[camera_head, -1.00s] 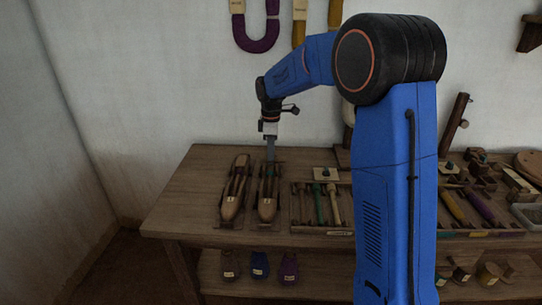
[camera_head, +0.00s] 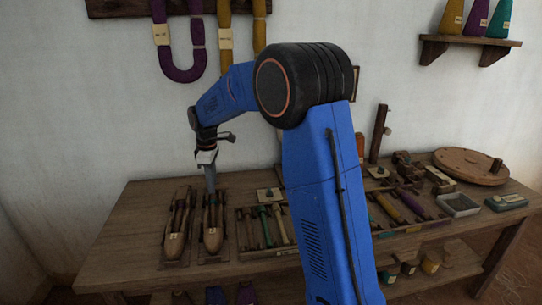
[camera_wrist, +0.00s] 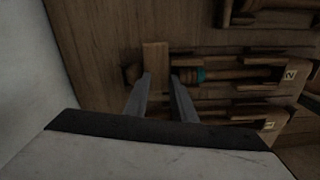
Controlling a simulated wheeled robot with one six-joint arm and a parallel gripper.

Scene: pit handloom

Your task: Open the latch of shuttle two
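Two wooden boat-shaped shuttles lie side by side on the left of the table in the head view, the left shuttle (camera_head: 175,240) and the right shuttle (camera_head: 213,238). My gripper (camera_head: 211,188) points down at the far end of the right one. In the wrist view my gripper (camera_wrist: 161,78) has its two fingers apart. A pale wooden strip (camera_wrist: 155,58) and a small dark block (camera_wrist: 131,73) show at the fingertips; contact is unclear. A shuttle with a teal band (camera_wrist: 201,74) and pale label (camera_wrist: 290,75) extends right. Another labelled shuttle (camera_wrist: 245,117) lies below it.
A tray of bobbins (camera_head: 265,228) sits just right of the shuttles. Farther right are a second tray (camera_head: 410,205), a grey box (camera_head: 460,205) and a round wooden disc (camera_head: 470,165). Yarn hanks (camera_head: 180,70) hang on the wall behind.

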